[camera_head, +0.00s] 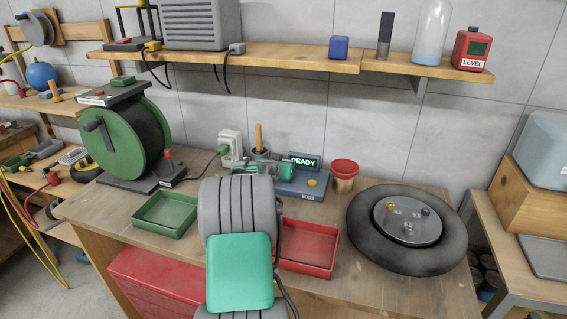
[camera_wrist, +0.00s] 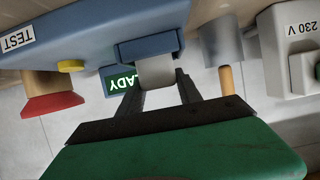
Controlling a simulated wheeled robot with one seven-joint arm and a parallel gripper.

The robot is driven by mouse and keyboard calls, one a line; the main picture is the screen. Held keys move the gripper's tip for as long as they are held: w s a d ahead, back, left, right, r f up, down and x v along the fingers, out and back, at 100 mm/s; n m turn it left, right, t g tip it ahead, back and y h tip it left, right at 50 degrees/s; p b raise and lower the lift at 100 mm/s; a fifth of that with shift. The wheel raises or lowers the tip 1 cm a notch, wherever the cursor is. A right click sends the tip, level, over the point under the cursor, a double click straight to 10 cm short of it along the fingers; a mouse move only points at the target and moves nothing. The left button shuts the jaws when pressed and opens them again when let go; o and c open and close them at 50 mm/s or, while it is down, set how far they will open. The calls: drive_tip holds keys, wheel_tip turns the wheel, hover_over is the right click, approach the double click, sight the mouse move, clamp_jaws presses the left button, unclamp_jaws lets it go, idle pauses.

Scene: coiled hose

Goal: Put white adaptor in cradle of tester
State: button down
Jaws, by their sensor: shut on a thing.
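The tester is a blue-grey box (camera_head: 305,187) on the bench with a lit READY screen, a yellow button and a TEST label. It shows upside down in the wrist view (camera_wrist: 85,32). Its blue cradle bracket (camera_wrist: 150,46) is straight ahead of my gripper (camera_wrist: 157,88). My gripper is shut on the pale adaptor (camera_wrist: 157,71), whose far end lies at the cradle's opening, between its sides. I cannot tell whether it rests on the cradle floor. In the head view my gripper (camera_head: 262,172) is at the tester's left end, and my arm hides the adaptor.
A 230 V box (camera_head: 230,143) and a wooden-handled tool (camera_head: 258,137) stand close by the tester's left. A green tray (camera_head: 166,213) and a red tray (camera_head: 309,249) lie in front.

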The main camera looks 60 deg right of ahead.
drive_tip(key=shift+f+b, duration=0.2)
drive_tip(key=shift+b, duration=0.1)
drive_tip(key=c, duration=0.8)
unclamp_jaws()
drive_tip(key=shift+r, duration=0.1)
